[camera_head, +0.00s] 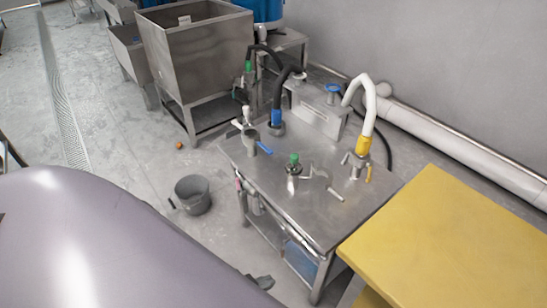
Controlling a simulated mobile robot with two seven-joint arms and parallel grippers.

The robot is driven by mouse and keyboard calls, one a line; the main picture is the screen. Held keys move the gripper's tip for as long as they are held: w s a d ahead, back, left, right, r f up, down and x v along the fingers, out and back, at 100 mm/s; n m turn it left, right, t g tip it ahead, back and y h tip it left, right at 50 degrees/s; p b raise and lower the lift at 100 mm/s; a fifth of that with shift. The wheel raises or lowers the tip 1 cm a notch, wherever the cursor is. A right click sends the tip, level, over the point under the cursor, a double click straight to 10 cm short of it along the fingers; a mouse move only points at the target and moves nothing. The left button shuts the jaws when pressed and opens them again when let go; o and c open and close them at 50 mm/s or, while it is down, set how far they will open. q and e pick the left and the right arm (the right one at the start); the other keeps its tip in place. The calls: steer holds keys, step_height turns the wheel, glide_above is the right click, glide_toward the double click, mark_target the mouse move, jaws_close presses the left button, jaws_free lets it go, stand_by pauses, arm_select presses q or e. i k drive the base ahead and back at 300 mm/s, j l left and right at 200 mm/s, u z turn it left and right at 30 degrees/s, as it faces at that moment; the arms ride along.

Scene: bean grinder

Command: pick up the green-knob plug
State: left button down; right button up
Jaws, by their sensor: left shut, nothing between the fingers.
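The green-knob plug (293,160) stands upright near the middle of the metal table (325,225), its green knob on top of a metal body. Another green-topped fitting (248,67) shows farther back beside a black hose, small in the view. A small dark part that appears to be my left gripper (262,281) shows at the bottom, low and in front of the table. It is apart from the plug, shut and empty; most of it is hidden behind a large grey-purple surface. My right gripper is not in view.
A white hose with a yellow collar (363,145) and a black hose with a blue collar (276,117) stand on the table. A loose metal handle (335,193) lies right of the plug. A yellow tabletop (440,240) adjoins at right; a grey bucket (193,195) stands on the floor.

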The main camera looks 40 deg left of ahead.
mark_target(293, 166)
steer(key=k+l+u, duration=0.1)
steer(key=u, duration=0.4)
steer(key=k+l+u, duration=0.1)
steer(key=u, duration=0.4)
